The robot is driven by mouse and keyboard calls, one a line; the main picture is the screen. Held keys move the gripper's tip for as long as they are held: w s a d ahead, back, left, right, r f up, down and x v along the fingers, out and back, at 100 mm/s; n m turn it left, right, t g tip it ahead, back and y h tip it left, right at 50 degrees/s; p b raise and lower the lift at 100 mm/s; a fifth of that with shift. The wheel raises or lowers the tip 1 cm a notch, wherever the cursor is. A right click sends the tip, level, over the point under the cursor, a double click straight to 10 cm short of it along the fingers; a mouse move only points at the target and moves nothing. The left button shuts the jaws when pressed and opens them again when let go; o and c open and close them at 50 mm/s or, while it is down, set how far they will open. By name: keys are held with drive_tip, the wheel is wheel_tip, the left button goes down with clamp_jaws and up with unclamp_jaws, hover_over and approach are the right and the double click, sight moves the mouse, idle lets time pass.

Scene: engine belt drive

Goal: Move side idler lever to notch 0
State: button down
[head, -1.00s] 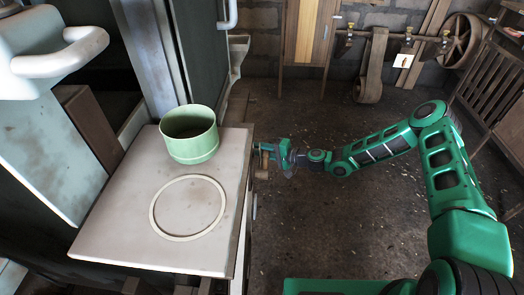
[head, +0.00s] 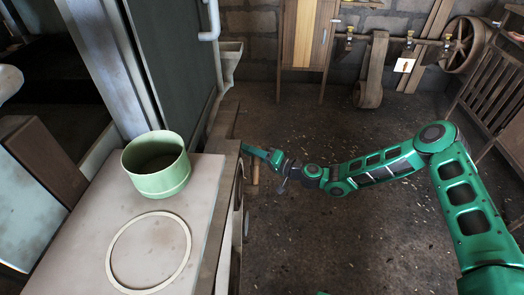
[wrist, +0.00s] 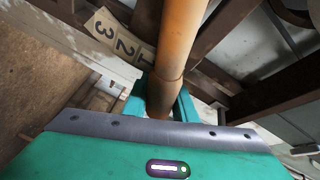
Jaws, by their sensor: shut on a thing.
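The side idler lever (wrist: 180,45) is an orange-brown round bar in the wrist view, running from the top edge down between my fingers. My gripper (wrist: 158,108) is shut around its lower part, with one green finger on each side. A notch plate (wrist: 120,38) beside the lever on the left shows the numbers 3, 2 and 1; a 0 is not visible. In the head view, my gripper (head: 248,151) reaches the right side of the pale-topped cabinet (head: 85,220).
A green pot (head: 157,180) and a pale ring (head: 118,257) lie on the cabinet top. Dark beams (wrist: 265,105) lie close on the right in the wrist view. The floor (head: 310,235) right of the cabinet is clear.

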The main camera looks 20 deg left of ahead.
drive_tip(key=shift+s, duration=0.25)
drive_tip(key=c, duration=1.5)
unclamp_jaws()
drive_tip(key=shift+o, duration=0.2)
drive_tip(key=shift+w+d, duration=0.1)
drive_tip(key=s+d, duration=0.2)
drive_tip(key=d, duration=0.8)
drive_tip(key=shift+d+r, duration=0.15)
drive_tip(key=shift+d, duration=0.1)
